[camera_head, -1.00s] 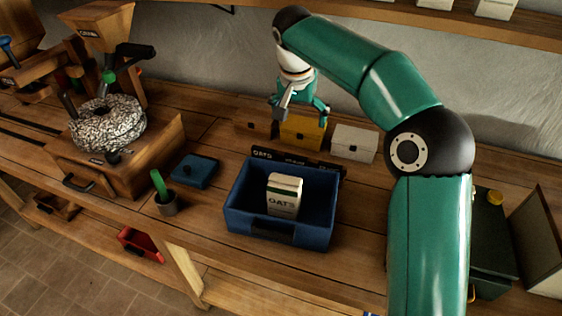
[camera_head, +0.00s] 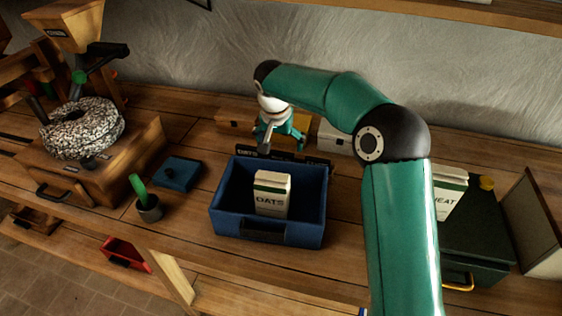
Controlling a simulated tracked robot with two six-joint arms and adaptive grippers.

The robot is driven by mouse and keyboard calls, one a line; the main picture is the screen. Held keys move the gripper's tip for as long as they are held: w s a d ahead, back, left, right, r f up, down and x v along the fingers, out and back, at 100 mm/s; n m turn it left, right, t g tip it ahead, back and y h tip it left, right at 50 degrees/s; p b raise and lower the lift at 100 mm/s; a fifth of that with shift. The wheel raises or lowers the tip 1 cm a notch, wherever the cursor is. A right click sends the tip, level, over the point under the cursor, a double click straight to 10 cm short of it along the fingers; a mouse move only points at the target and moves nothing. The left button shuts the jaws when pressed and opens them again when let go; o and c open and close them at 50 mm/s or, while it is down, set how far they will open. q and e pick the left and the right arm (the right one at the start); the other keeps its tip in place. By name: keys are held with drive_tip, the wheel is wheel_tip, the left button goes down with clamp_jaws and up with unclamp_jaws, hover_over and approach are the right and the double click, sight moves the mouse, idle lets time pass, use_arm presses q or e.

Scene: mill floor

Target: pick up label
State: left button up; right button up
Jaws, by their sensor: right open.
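A dark label strip (camera_head: 318,163) with light lettering stands along the back edge of the blue bin (camera_head: 222,228). The start of its lettering shows at its left end. My right gripper (camera_head: 284,146) is open and points down at the label, its fingers overlapping the label's left half in the picture. I cannot tell whether they touch it. A white carton (camera_head: 270,205) marked OATS stands in the bin. My left gripper is not in view.
Yellow (camera_head: 234,120) and white (camera_head: 334,138) boxes stand behind the label. A wheat carton (camera_head: 449,193) stands on a dark green case (camera_head: 484,228) at right.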

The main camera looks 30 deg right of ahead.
sight(282, 153)
drive_tip(key=shift+p+x, duration=0.4)
drive_tip(key=shift+x, duration=2.15)
drive_tip(key=shift+s+d, duration=0.1)
drive_tip(key=shift+s, duration=0.05)
drive_tip(key=c, duration=1.2)
drive_tip(key=shift+r, duration=0.1)
